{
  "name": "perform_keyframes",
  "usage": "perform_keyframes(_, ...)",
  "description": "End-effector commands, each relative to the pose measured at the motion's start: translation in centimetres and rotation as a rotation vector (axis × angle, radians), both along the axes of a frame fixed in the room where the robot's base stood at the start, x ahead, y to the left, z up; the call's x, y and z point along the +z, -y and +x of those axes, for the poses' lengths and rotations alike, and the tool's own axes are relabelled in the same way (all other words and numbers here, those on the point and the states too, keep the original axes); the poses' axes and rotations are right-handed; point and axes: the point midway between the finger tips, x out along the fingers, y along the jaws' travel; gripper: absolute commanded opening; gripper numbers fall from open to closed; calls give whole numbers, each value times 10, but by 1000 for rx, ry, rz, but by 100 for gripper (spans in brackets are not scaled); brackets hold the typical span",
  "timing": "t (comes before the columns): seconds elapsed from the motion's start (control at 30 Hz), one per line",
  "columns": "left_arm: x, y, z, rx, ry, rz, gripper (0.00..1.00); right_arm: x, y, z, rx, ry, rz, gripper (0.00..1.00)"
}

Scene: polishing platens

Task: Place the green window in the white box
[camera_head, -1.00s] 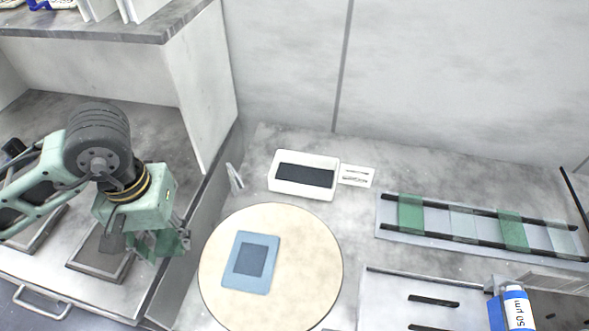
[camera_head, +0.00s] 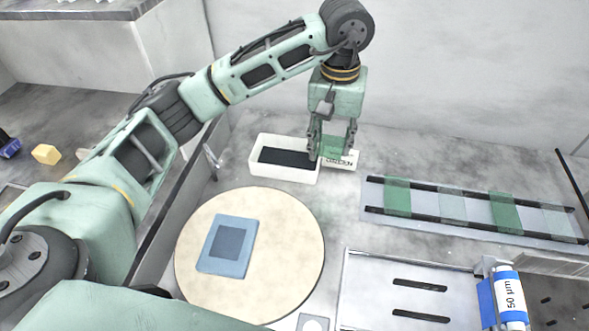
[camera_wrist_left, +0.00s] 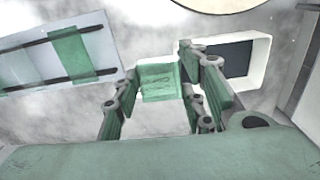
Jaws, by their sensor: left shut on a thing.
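My left gripper (camera_head: 333,152) is shut on a green window (camera_head: 334,146), a small translucent green plate, and holds it at the right end of the white box. The window also shows between the fingers in the left wrist view (camera_wrist_left: 158,84). The white box (camera_head: 284,172) is a shallow open tray with a dark floor, on the bench against the back wall. In the left wrist view the box (camera_wrist_left: 263,48) lies to the right of the window, partly behind a finger. I cannot tell the window's height above the bench. My right gripper is out of view.
A printed label card (camera_head: 349,160) lies right of the box, partly behind the gripper. A round cream platen (camera_head: 285,265) with a blue plate (camera_head: 222,262) is in front. A rack (camera_head: 420,220) with green and pale windows is at right, near a blue-and-white bottle (camera_head: 510,298).

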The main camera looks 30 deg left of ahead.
Motion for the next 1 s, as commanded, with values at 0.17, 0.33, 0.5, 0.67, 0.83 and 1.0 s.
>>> perform_keyframes(0.17, 0, 6, 21, 37, -12, 3, 10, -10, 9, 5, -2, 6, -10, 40)
perform_keyframes(0.33, -12, -15, 21, 46, -20, 3, 10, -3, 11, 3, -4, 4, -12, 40)
perform_keyframes(0.5, -34, -56, 17, 49, -22, 5, 10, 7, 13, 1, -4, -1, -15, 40)
perform_keyframes(0.67, -53, -88, 15, 46, -20, 6, 10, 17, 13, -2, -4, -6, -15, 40)
perform_keyframes(0.83, -66, -107, 14, 43, -16, 4, 10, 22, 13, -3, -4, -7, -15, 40)
perform_keyframes(1.0, -80, -109, 13, 41, -19, 3, 10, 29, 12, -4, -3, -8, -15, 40)
